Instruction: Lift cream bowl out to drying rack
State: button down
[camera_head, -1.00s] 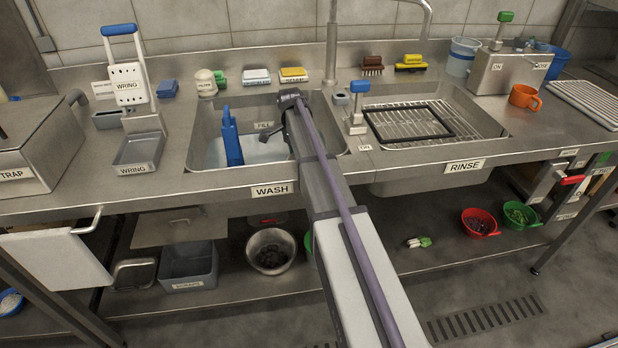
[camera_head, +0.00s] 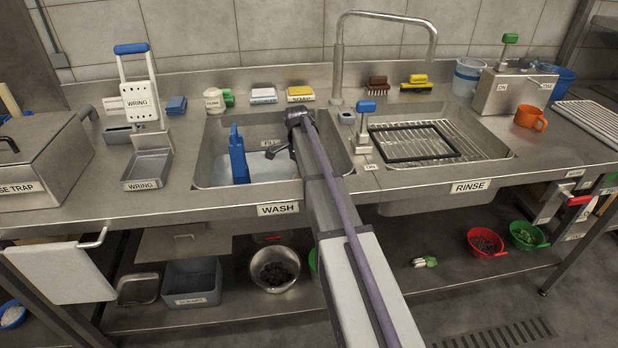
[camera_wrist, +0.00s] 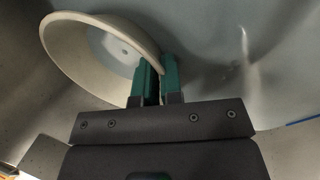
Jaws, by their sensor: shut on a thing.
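In the wrist view, the cream bowl (camera_wrist: 72,48) is tilted, with its open side partly facing the camera. My gripper (camera_wrist: 157,64), with two green fingers, is shut on the bowl's right rim. A smooth grey surface lies behind the bowl; I cannot tell whether the bowl touches it. In the head view, the bowl and my gripper are hidden behind my arm at the wash basin (camera_head: 215,150). A pale ribbed rack (camera_head: 590,125) lies on the counter at the far right.
A blue upright thing (camera_head: 238,155) stands in the wash basin left of my arm. Right of it are a blue-topped lever (camera_head: 366,107), the rinse basin's wire grid with a black frame (camera_head: 412,143), a tall faucet (camera_head: 338,70) and an orange mug (camera_head: 531,118).

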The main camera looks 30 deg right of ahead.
notch_tip(320, 180, up, 18)
jog(key=p, duration=1.7)
jog(key=shift+p, duration=0.3)
jog(key=shift+f, duration=0.1)
